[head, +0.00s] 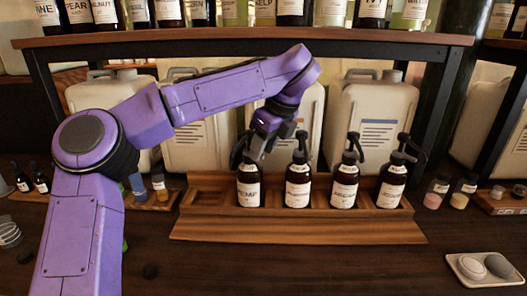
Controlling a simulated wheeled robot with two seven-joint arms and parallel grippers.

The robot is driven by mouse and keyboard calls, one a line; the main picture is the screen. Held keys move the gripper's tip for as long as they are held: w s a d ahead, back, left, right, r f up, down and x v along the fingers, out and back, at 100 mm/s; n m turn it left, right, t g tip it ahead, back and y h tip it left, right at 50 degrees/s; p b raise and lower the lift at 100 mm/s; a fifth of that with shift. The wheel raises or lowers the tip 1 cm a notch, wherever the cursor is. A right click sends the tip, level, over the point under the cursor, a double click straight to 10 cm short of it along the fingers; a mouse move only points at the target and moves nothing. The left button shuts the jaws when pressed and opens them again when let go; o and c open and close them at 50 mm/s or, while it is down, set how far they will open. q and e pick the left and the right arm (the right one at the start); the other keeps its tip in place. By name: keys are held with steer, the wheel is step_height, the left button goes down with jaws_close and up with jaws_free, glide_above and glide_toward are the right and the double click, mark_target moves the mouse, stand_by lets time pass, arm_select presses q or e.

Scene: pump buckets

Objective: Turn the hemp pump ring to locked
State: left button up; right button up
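The hemp pump bottle (249,190) is dark with a white label. It stands upright at the left end of a row in a wooden rack. Its black pump nozzle (236,152) shows to the left of my fingers. My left gripper (254,154) points down at the top of this bottle, around or right beside its neck and ring. The fingers cover most of the ring, so its setting is hidden. I cannot tell whether they touch it or are closed on it. My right gripper is out of view.
Three similar pump bottles (298,186) stand to the right in the wooden rack (300,229). White jerrycans (371,115) stand behind. A shelf (240,41) with several bottles runs above. A tray with two round stones (470,268) lies front right. The front counter is mostly clear.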

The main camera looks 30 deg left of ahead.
arm_select(q)
steer(key=shift+f, duration=0.15)
jaws_close()
steer(key=m+b, duration=0.1)
steer(key=s+m+t+b, duration=0.1)
steer(key=m, duration=0.1)
steer(key=s+m, duration=0.1)
steer(key=m, duration=0.1)
steer(key=shift+a+t+h+b, duration=0.4)
jaws_free()
